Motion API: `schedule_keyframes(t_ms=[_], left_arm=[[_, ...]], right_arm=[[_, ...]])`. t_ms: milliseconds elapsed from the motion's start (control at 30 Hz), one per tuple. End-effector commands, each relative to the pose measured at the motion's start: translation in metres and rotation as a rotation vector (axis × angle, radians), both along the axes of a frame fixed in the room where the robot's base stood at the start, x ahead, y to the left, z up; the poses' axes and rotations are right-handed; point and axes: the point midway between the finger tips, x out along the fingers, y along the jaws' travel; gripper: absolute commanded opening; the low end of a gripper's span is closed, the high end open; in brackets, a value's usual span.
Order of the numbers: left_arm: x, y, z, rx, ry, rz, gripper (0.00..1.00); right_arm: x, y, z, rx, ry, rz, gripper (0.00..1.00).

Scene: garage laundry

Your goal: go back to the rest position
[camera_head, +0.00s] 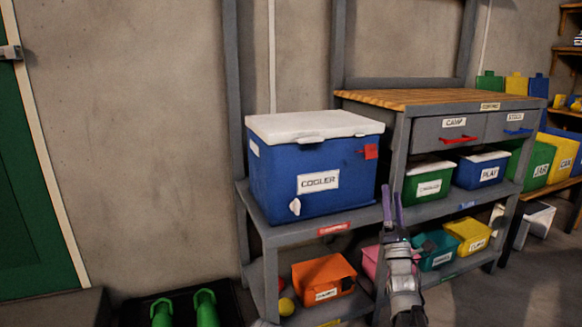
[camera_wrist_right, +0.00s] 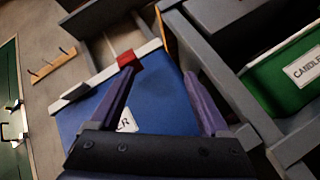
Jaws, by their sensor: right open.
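My right gripper (camera_head: 392,207) reaches up from the bottom of the head view, its purple fingers apart and empty. It is in front of the shelf unit, close to the right side of the blue cooler. In the right wrist view the open fingers (camera_wrist_right: 160,95) point toward the blue cooler (camera_wrist_right: 160,107), with a red latch (camera_wrist_right: 128,59) near the left fingertip. Whether a finger touches the cooler I cannot tell. My left gripper is in neither view.
The blue cooler (camera_head: 290,187) with a closed white lid stands on the grey shelf (camera_head: 300,236). Labelled bins fill the shelves, among them an orange one (camera_head: 318,274) and a green one (camera_head: 428,184). Green boots (camera_head: 207,308) stand on a dark tray at the lower left. A green door (camera_head: 35,200) is at far left.

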Motion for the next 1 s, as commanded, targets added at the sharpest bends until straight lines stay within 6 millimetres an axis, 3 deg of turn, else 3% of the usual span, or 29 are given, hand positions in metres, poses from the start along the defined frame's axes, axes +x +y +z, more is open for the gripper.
schedule_keyframes(t_ms=[200, 333, 433, 567, 700, 800, 1000], left_arm=[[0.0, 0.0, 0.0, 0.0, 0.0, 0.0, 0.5], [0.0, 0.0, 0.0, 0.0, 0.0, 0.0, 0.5], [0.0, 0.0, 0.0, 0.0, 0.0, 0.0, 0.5], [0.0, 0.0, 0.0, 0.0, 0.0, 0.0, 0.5], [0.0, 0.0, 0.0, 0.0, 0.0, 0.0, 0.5], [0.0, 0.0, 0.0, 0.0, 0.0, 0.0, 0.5], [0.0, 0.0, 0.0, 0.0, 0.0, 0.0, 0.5]], right_arm=[[0.034, 0.01, -0.09, 0.5, 0.427, 0.206, 0.8], [0.033, 0.022, -0.153, 0.841, 0.652, 0.249, 0.8], [0.02, 0.034, -0.202, 1.116, 0.802, 0.232, 0.8], [-0.014, 0.052, -0.263, 1.478, 0.964, 0.135, 0.8], [-0.067, 0.074, -0.316, 1.845, 1.073, -0.069, 0.8], [-0.107, 0.087, -0.342, 2.05, 1.102, -0.249, 0.8], [-0.177, 0.107, -0.367, 2.312, 1.078, -0.607, 0.8]])
